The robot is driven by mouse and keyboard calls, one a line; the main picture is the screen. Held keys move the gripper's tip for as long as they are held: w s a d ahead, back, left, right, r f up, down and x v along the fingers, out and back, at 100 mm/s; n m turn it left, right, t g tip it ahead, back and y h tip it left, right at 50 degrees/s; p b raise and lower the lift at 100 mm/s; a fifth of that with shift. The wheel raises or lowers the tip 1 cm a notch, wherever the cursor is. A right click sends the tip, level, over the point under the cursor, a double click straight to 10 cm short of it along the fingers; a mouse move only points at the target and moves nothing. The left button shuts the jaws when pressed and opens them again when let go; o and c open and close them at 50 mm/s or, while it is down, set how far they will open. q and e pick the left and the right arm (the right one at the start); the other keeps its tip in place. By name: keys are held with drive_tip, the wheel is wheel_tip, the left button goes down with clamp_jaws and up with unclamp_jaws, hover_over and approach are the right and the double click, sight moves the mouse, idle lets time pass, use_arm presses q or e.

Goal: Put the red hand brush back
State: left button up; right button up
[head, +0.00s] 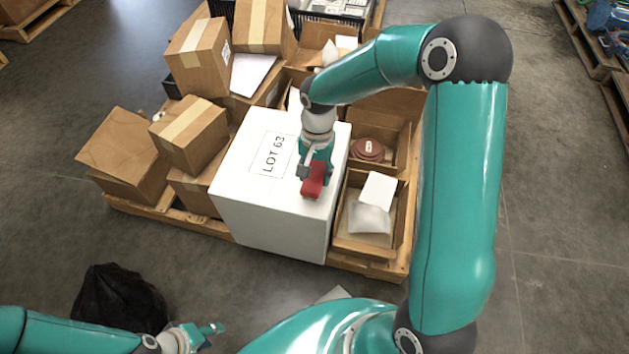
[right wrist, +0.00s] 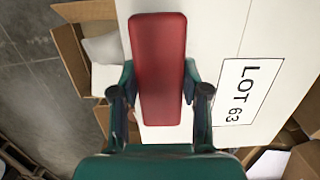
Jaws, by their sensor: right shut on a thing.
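The red hand brush (head: 315,189) is in my right gripper (head: 313,172), over the top of a white box (head: 270,209) labelled LOT 63. In the right wrist view the brush (right wrist: 158,65) shows as a long red block between the two fingers (right wrist: 160,100), which are shut on it. I cannot tell whether the brush touches the box top. My left gripper (head: 200,334) is low at the bottom left, away from the pallet, with nothing visible in it; its opening is unclear.
The white box stands on a wooden pallet (head: 388,271) among cardboard boxes. Right of it, one open carton (head: 345,244) holds white packets, and another holds a brown-red round item (head: 368,149). Closed cartons (head: 189,134) are stacked left. A black bag (head: 118,300) lies on the floor.

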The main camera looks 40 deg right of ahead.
sight(315, 181)
drive_tip(key=shift+f, duration=1.55)
drive_tip(key=shift+b, duration=0.35)
drive_tip(key=o, duration=1.2)
drive_tip(key=shift+f, duration=0.1)
drive_tip(key=r+p, duration=0.1)
drive_tip(key=r, duration=0.2)
drive_tip(key=r+p, duration=0.1)
drive_tip(key=r, duration=0.3)
drive_tip(key=w+d+r+p, duration=0.1)
drive_tip(key=r, duration=0.3)
drive_tip(key=shift+r+p, duration=0.3)
drive_tip(key=shift+r, duration=0.3)
